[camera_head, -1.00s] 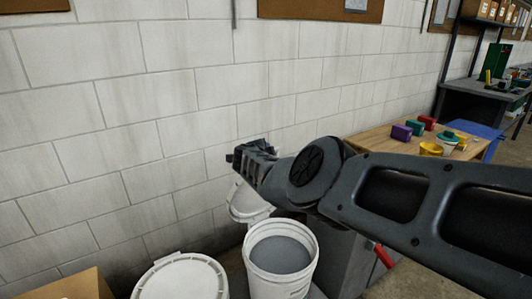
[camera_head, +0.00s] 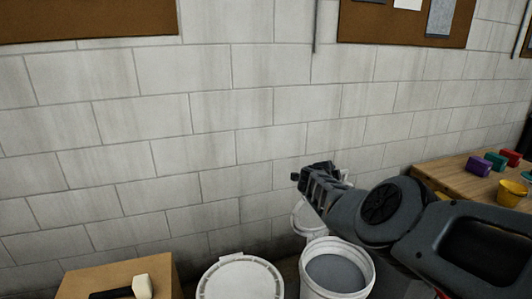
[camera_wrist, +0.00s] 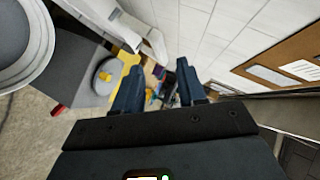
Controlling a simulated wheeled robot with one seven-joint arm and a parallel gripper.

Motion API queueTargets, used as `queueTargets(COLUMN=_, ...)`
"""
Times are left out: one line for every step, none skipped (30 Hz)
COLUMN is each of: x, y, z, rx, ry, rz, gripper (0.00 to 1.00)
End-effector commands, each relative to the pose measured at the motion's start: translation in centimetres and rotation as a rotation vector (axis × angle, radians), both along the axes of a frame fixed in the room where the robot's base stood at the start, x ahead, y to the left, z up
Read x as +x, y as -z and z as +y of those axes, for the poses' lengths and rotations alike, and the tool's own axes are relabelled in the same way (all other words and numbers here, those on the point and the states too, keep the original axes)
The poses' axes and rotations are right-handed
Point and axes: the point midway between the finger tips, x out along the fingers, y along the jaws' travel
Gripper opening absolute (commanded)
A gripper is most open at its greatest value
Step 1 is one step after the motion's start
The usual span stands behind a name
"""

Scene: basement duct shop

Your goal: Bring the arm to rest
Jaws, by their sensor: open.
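My gripper (camera_head: 312,180) is at the end of my arm, raised in front of the white block wall and above the buckets in the head view. In the wrist view my gripper (camera_wrist: 160,88) shows its two dark fingers spread apart with nothing held between them. My arm reaches in from the right side of the head view.
Below my gripper stand an open bucket (camera_head: 336,273) with grey contents and a lidded white bucket (camera_head: 240,278). A cardboard box (camera_head: 119,275) with a mallet (camera_head: 141,287) is at lower left.

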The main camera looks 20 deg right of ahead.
Motion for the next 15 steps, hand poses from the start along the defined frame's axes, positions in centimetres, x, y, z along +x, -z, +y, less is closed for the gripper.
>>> queueTargets(x=0.0, y=0.0, z=0.0, rx=-0.001, ry=0.0, rz=0.001, gripper=0.4)
queueTargets(x=-0.1, y=0.2, z=-0.1, rx=-0.002, ry=0.001, rz=0.001, gripper=0.4)
queueTargets(x=-0.4, y=0.5, z=-0.3, rx=-0.009, ry=0.002, rz=0.005, gripper=0.4)
queueTargets(x=-0.7, y=1.0, z=-0.6, rx=-0.016, ry=0.004, rz=0.008, gripper=0.4)
queueTargets(x=-1.1, y=1.5, z=-0.9, rx=-0.026, ry=0.007, rz=0.012, gripper=0.4)
queueTargets(x=-1.8, y=2.4, z=-1.5, rx=-0.045, ry=0.01, rz=0.02, gripper=0.4)
queueTargets(x=-2.5, y=3.2, z=-2.1, rx=-0.064, ry=0.014, rz=0.027, gripper=0.4)
queueTargets(x=-3.3, y=4.1, z=-2.7, rx=-0.085, ry=0.015, rz=0.035, gripper=0.4)
queueTargets(x=-4.5, y=5.4, z=-3.6, rx=-0.118, ry=0.017, rz=0.047, gripper=0.4)
queueTargets(x=-5.5, y=6.4, z=-4.3, rx=-0.145, ry=0.017, rz=0.057, gripper=0.4)
queueTargets(x=-6.6, y=7.3, z=-4.9, rx=-0.174, ry=0.017, rz=0.067, gripper=0.4)
queueTargets(x=-8.0, y=8.5, z=-5.8, rx=-0.215, ry=0.015, rz=0.079, gripper=0.4)
queueTargets(x=-9.1, y=9.3, z=-6.4, rx=-0.243, ry=0.012, rz=0.089, gripper=0.4)
queueTargets(x=-10.2, y=10.1, z=-6.9, rx=-0.273, ry=0.007, rz=0.099, gripper=0.4)
queueTargets(x=-11.6, y=11.0, z=-7.5, rx=-0.312, ry=-0.001, rz=0.114, gripper=0.4)
